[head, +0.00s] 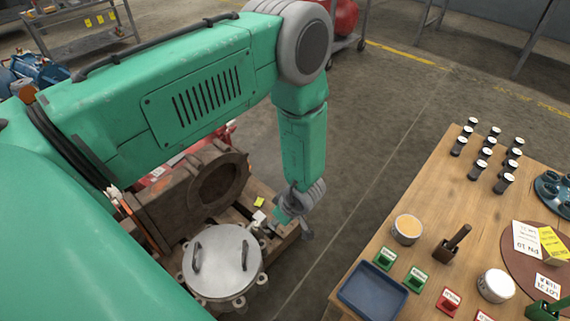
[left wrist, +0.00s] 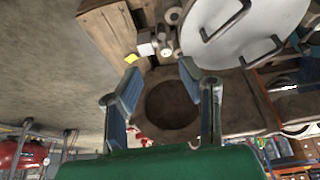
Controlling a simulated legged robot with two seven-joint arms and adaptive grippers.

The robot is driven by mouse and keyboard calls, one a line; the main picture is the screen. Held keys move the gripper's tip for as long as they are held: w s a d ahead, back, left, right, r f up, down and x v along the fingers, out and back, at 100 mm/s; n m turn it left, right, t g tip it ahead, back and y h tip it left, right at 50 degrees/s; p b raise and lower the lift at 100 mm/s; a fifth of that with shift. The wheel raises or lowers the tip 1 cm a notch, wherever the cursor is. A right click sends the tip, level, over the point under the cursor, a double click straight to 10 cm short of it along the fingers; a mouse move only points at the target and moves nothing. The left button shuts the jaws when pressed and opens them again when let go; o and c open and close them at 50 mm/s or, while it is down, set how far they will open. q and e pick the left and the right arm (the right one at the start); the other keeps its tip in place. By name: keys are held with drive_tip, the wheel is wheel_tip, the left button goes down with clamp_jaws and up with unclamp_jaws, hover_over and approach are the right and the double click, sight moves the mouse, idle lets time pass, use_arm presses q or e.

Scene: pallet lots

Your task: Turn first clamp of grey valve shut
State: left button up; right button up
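A round grey lid (head: 222,262) with two bar handles lies at the lower left of the head view, with several lugs around its rim; it also shows at the top of the left wrist view (left wrist: 245,35). Small pale fittings (head: 259,220) sit beside the lid, towards my gripper, and show in the left wrist view (left wrist: 164,42). I cannot tell which is the first clamp or how it is set. My left gripper (head: 294,224) is beside these fittings; in the left wrist view (left wrist: 160,72) its fingers are apart with nothing between them. My right gripper is not in view.
A rusty brown flanged body (head: 172,205) stands on a wooden pallet (head: 284,237) behind the lid. A wooden table (head: 420,205) at right holds a blue tray (head: 372,292), an orange-topped tin (head: 407,229) and several black cylinders. Bare floor lies between pallet and table.

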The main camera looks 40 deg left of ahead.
use_arm(q)
drive_tip(key=b, duration=0.2)
approach(268, 230)
wheel_tip(268, 230, down, 2)
drive_tip(key=b+x, duration=0.1)
drive_tip(key=x, duration=0.1)
drive_tip(key=b+x, duration=0.1)
drive_tip(key=x, duration=0.2)
drive_tip(key=b+x, duration=0.1)
drive_tip(key=x, duration=0.2)
drive_tip(key=shift+a+r, duration=0.15)
drive_tip(key=shift+a, duration=0.15)
drive_tip(key=shift+d, duration=0.1)
drive_tip(key=shift+a+f, duration=0.2)
drive_tip(key=shift+f, duration=0.05)
clamp_jaws()
